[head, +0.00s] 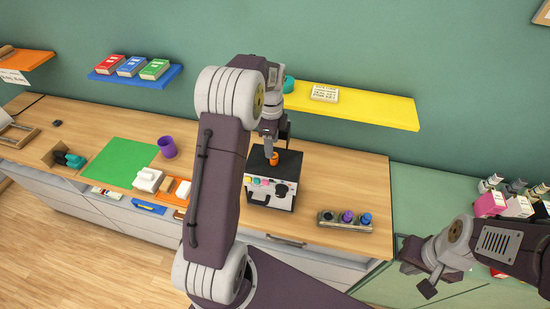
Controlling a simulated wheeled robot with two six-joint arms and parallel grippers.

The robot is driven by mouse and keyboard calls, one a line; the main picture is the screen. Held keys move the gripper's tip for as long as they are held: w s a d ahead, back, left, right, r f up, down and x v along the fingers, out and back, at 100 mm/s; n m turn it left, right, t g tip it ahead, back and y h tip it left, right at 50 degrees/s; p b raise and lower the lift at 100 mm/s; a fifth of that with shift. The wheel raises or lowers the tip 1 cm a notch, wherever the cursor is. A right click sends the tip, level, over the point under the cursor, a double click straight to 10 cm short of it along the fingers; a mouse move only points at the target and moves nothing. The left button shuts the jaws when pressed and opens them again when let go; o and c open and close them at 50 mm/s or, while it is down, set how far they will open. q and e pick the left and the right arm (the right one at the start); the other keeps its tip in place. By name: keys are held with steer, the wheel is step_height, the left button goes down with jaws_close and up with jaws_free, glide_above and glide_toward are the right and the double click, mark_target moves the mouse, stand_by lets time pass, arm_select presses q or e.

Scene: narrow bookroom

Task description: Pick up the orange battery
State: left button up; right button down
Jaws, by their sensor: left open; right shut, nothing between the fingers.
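The orange battery (274,159) is a small orange cylinder, seen upright at the top of a black device (290,163). My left gripper (271,152) is open and points down right at the battery from above. One finger covers part of it, so I cannot tell whether the fingers touch it or how deep it sits in the device. My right gripper (419,281) is shut and empty at the lower right, far from the battery.
The device has coloured buttons and a dark knob in front. A tray (343,226) with small cylinders stands to its right. A purple cup (168,147), green mat (117,162) and white object (147,180) lie left. A yellow shelf (375,108) hangs behind. Bottles and boxes (490,204) stand far right.

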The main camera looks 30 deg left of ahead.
mark_target(274, 161)
arm_select(q)
steer(key=shift+w+d+f, duration=0.2)
steer(key=shift+f, duration=0.2)
steer(key=shift+w+d+f, duration=0.15)
steer(key=shift+w+f, duration=0.05)
steer(key=shift+f, duration=0.15)
steer(key=shift+f+p, duration=0.15)
steer(key=shift+p, duration=0.2)
steer(key=f, duration=0.1)
steer(key=f+p, duration=0.2)
steer(key=f, duration=0.1)
steer(key=shift+s+a, duration=0.2)
steer(key=shift+a, duration=0.05)
steer(key=shift+f, duration=0.3)
steer(key=shift+w+d+f, duration=0.15)
steer(key=shift+w, duration=0.1)
steer(key=c, duration=0.9)
steer(key=shift+s, duration=0.1)
jaws_close()
arm_select(e)
step_height(274, 161, up, 3)
steer(key=shift+w+d+r, duration=0.1)
steer(key=shift+w, duration=0.05)
